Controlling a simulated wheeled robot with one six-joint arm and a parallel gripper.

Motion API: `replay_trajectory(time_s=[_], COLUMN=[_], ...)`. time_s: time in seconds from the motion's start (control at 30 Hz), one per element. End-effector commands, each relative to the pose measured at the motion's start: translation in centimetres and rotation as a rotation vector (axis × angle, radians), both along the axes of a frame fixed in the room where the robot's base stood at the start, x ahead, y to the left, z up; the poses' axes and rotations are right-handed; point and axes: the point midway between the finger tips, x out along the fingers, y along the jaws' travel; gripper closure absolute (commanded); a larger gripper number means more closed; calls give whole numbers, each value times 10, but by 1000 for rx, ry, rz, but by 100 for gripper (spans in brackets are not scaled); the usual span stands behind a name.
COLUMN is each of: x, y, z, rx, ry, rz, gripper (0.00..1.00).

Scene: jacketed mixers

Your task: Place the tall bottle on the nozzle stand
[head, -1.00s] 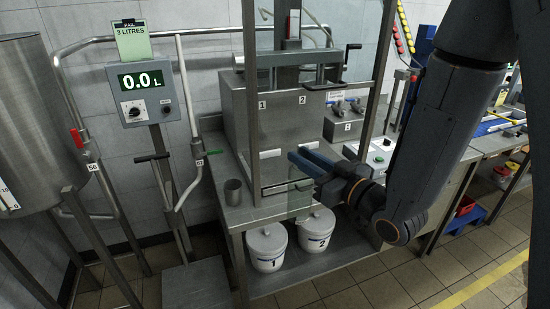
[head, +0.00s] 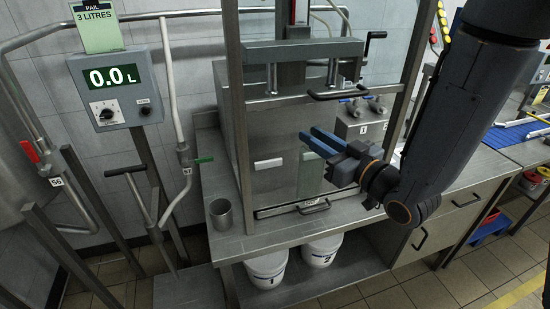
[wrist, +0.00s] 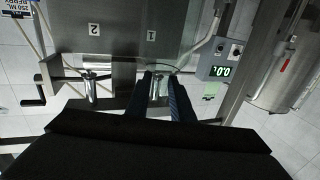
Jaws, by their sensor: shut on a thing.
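My gripper (head: 308,138) has blue fingers and is in front of the steel cabinet. It is shut on a clear, pale greenish tall bottle (head: 312,177), which hangs upright below the fingers and is hard to see against the steel. In the wrist view the gripper (wrist: 160,76) shows its fingers, with a curved clear rim by their tips. The bottle stands in front of the cabinet, above the bench edge. I cannot tell for sure which fixture is the nozzle stand; a small steel box with blue-handled taps (head: 361,119) stands on the bench to the right.
A steel cup (head: 220,213) stands on the bench at left. White pails (head: 267,268) sit on the lower shelf. The steel cabinet (head: 264,185) has a frame post (head: 233,110) in front. A display box (head: 116,88) reads 0.0 L.

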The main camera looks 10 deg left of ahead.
Motion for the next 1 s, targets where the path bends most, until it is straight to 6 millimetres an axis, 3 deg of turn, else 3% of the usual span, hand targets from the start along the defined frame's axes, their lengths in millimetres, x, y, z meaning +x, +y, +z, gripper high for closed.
replay_trajectory(time_s=[1.0], x=[17], y=[19], z=[-1], rx=[2], ry=[-2], rz=[1], gripper=[100])
